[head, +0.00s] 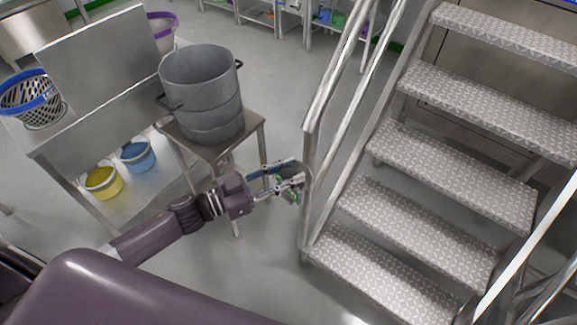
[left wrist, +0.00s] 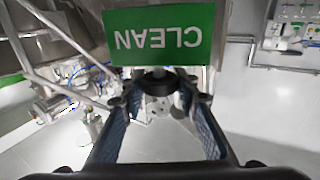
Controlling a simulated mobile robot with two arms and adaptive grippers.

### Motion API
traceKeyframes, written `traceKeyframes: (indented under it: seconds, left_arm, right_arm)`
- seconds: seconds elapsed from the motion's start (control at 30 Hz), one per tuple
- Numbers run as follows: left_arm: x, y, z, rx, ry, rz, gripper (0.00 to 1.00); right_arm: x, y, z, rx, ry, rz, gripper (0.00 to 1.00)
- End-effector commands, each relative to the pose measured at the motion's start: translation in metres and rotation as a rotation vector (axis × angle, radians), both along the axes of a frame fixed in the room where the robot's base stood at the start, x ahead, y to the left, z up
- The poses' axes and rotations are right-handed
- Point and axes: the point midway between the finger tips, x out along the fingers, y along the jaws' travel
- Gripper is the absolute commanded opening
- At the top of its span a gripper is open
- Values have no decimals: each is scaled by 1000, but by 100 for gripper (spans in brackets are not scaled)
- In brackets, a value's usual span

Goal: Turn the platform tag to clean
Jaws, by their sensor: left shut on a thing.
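The platform tag (left wrist: 160,38) is a green plate with white letters reading CLEAN, upside down in the left wrist view. A dark round piece (left wrist: 157,82) sits just below it, between my fingertips. My left gripper (left wrist: 158,98) is shut on the tag's round piece. In the head view my left gripper (head: 298,174) reaches the stair rail post at the foot of the platform steps. Some green shows by the fingers there, but the tag's face cannot be read from that side. My right gripper is not in view.
The platform steps (head: 450,210) with steel rails (head: 312,180) stand right of my gripper. A grey metal drum (head: 205,95) stands on a small steel stand (head: 245,140) behind my arm. Yellow (head: 103,183) and blue (head: 139,155) buckets are at left. Floor around the stand is clear.

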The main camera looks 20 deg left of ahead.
Motion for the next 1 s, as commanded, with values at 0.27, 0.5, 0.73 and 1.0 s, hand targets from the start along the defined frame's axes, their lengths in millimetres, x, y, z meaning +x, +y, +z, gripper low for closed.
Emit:
traceKeyframes:
  seconds: [0.27,0.5,0.73,1.0]
  left_arm:
    - [0,-1,4,-7,4,212,5]
    - [0,1,2,-3,3,299,5]
    - [0,1,1,1,1,306,5]
    - [0,1,1,1,1,305,45]
  right_arm:
    - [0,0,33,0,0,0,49]
    - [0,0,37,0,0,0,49]
    - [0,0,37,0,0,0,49]
    - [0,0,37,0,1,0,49]
